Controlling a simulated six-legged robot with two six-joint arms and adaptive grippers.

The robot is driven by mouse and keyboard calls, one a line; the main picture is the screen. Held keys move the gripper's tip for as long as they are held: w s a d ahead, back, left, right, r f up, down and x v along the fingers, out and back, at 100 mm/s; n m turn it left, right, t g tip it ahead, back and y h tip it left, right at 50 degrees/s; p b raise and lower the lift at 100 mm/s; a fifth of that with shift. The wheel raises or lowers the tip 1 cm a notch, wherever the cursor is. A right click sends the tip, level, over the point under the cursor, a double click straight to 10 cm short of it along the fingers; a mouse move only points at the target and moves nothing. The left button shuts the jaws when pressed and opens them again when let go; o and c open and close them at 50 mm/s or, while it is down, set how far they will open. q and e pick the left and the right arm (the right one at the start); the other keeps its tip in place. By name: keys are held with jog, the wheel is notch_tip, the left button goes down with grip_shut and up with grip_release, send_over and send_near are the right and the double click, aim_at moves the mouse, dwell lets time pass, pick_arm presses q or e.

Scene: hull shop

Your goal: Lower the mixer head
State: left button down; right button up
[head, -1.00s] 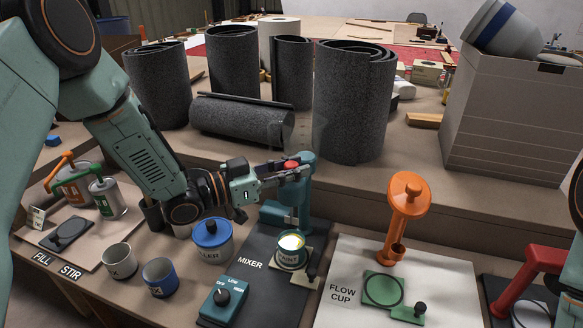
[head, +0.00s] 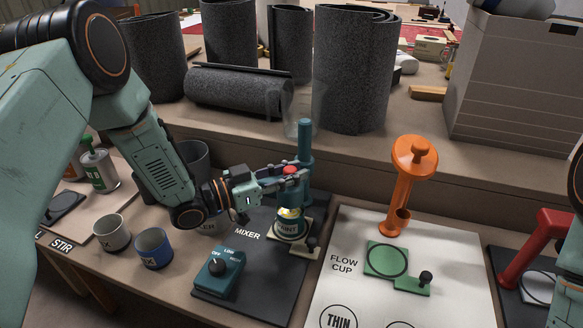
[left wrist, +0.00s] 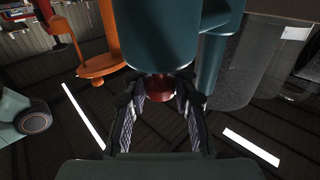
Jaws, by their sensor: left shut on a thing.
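The mixer has a teal upright column (head: 305,145) and a teal head (head: 288,195) on it. The head is low, right over the open paint can (head: 291,230) on the dark mixer mat. Whether it touches the can or reaches inside is not clear. My left gripper (head: 292,177) is shut on the red knob (head: 290,169) of the mixer head. In the left wrist view, the fingers close on the red knob (left wrist: 160,88) below the teal head (left wrist: 168,35). My right gripper is out of view; only part of my right arm shows at the right edge.
The mixer's teal switch box (head: 219,271) stands in front. An orange press-like stand (head: 405,185) and green flow cup plate (head: 387,259) are to the right. Two small cups, one grey (head: 111,233) and one blue (head: 153,248), are at left. Dark rolls (head: 350,75) stand behind.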

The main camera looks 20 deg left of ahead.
pick_arm(q)
jog(key=shift+s+f, duration=0.2)
jog(key=shift+f, duration=0.15)
jog(key=c, duration=1.5)
grip_release()
jog(key=shift+c, duration=0.2)
jog(key=o, duration=0.5)
jog(key=shift+w+a, duration=0.1)
jog(key=shift+c, duration=0.2)
jog(key=shift+r, duration=0.15)
jog(key=shift+a, duration=0.25)
jog(key=v, duration=1.1)
jog(key=shift+s, duration=0.35)
